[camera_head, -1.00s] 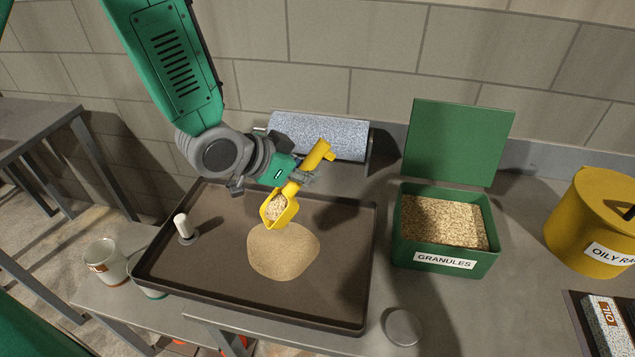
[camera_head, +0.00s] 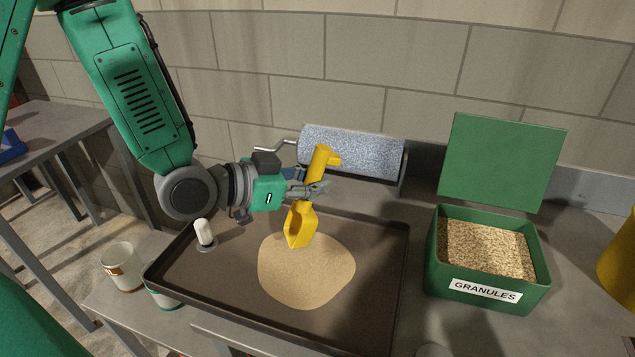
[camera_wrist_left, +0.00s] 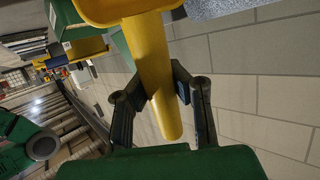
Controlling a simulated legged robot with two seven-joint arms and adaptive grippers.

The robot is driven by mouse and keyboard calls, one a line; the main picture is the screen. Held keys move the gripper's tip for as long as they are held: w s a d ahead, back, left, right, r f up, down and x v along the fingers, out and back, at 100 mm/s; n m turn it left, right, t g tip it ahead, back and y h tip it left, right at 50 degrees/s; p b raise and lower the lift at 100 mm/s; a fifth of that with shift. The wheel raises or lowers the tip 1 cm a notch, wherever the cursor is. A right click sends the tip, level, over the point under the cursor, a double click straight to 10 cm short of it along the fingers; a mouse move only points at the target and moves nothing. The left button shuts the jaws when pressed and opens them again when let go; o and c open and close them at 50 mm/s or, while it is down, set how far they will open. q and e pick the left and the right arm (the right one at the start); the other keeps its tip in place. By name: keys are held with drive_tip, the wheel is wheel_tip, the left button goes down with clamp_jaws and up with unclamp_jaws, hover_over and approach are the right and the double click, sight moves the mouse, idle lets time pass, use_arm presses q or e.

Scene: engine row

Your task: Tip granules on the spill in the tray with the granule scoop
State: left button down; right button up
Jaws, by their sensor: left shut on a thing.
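The yellow granule scoop (camera_head: 300,225) is held upright with its bowl down over the tray (camera_head: 388,272). The bowl looks empty from the head view. My left gripper (camera_head: 318,189) is shut on the scoop's handle, which also shows between the fingers in the left wrist view (camera_wrist_left: 155,75). A broad pale patch of granules (camera_head: 306,272) lies on the tray floor under the scoop. No liquid shows around the patch. The green granule box (camera_head: 487,290) stands open to the right, full of granules (camera_head: 487,250). My right gripper is not in view.
A white-topped peg (camera_head: 204,234) stands at the tray's left side. A blue-grey roll (camera_head: 352,152) lies behind the tray. A white cup (camera_head: 121,268) stands at the left, and a yellow bin (camera_head: 618,265) is at the right edge.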

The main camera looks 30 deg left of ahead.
sight(315, 157)
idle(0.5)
use_arm(q)
wheel_tip(315, 157, up, 5)
drive_tip(key=p, duration=0.4)
drive_tip(key=shift+r+p, duration=0.1)
drive_tip(key=shift+p, duration=0.3)
